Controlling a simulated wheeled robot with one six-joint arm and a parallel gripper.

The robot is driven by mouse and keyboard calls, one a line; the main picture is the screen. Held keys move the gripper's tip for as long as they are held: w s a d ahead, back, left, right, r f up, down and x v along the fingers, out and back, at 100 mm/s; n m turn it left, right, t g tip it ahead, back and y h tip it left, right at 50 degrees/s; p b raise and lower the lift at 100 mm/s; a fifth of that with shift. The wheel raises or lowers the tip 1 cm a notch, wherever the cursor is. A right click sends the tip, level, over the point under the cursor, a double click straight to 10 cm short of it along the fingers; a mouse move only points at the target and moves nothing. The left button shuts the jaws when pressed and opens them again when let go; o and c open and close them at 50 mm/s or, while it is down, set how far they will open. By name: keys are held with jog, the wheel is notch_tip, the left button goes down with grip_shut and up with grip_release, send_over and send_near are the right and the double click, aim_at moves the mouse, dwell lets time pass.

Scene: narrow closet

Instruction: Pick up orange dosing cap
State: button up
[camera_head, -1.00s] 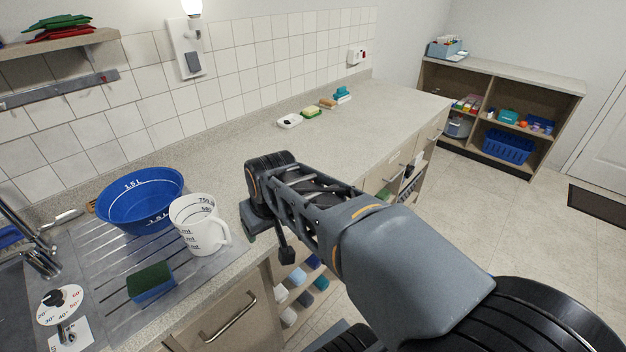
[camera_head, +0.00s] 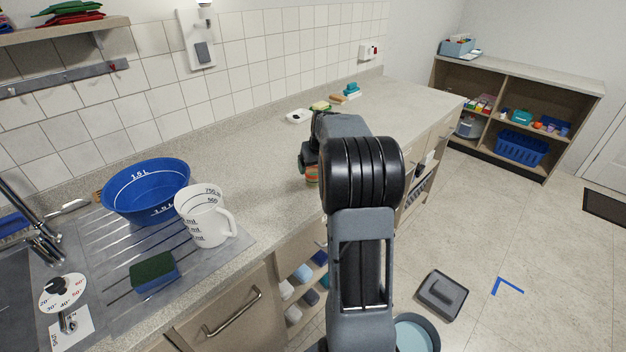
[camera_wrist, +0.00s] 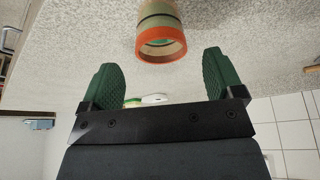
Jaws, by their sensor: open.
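An orange-rimmed round piece (camera_wrist: 161,46) shows at the top middle of the wrist view, over the speckled counter. It looks like the orange dosing cap, with a hollow front and a tan side with dark bands running out of the frame. A small orange and green bit (camera_head: 312,176) shows just below my gripper in the head view, mostly hidden by my arm. My gripper (camera_wrist: 168,85) is open, its two green fingertips apart with nothing between them. The orange rim lies ahead of the fingertips, roughly centred on the gap. My gripper (camera_head: 308,160) is low over the counter.
A blue bowl (camera_head: 147,192), a white measuring jug (camera_head: 206,222) and a sponge (camera_head: 154,272) stand on the drainer at left. A soap dish (camera_head: 298,116) and other small items lie farther back. The counter (camera_head: 240,160) between is clear.

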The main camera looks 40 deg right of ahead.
jog(key=shift+p+x, duration=0.45)
jog(key=shift+x, duration=3.1)
jog(key=shift+w+r, duration=0.1)
jog(key=shift+w, duration=0.1)
jog(key=c, duration=1)
